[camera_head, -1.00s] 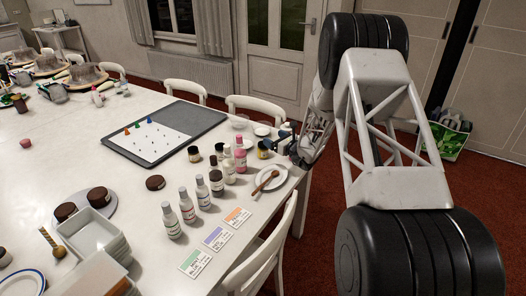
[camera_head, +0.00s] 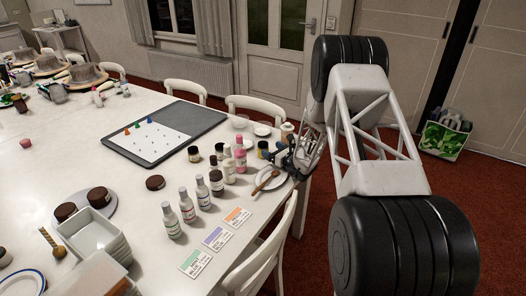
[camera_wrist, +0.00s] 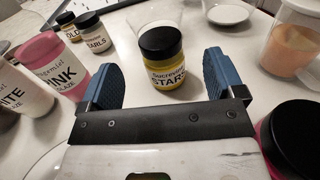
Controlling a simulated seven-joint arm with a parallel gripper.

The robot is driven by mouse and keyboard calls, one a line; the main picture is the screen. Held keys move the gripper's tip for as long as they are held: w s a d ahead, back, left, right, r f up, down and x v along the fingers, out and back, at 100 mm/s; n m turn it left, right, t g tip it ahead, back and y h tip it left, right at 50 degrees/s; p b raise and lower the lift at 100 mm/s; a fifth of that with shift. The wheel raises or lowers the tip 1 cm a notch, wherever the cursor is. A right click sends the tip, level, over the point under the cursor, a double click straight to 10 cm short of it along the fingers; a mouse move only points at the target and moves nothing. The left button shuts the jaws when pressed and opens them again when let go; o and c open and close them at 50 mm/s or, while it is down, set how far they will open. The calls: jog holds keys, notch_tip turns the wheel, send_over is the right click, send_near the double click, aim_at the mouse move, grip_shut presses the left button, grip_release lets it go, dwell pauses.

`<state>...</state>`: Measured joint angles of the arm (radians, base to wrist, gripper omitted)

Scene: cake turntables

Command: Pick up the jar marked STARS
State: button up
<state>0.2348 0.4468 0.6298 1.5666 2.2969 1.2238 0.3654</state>
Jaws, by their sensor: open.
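The jar marked STARS (camera_wrist: 166,75) is a small yellow jar with a black lid, standing upright on the white table. In the wrist view it shows between and just beyond the fingertips, label facing me. In the head view it looks to be the dark-lidded jar (camera_head: 262,149) just left of my gripper (camera_head: 281,158). In the wrist view my gripper (camera_wrist: 160,78) is open, its two blue-padded fingers either side of the jar's line, with nothing held.
Pink (camera_wrist: 40,62) and white (camera_wrist: 18,90) glaze bottles stand close at left, with the GOLD (camera_wrist: 68,26) and PEARLS (camera_wrist: 91,32) jars behind. A cup with orange contents (camera_wrist: 291,45) and a black-lidded container (camera_wrist: 296,138) are at right. A plate with a spoon (camera_head: 268,181) lies nearby.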

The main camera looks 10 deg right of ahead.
aim_at(267, 146)
jog(key=shift+x, duration=3.15)
jog(key=shift+c, duration=0.2)
jog(key=c, duration=1.1)
jog(key=shift+r, duration=0.15)
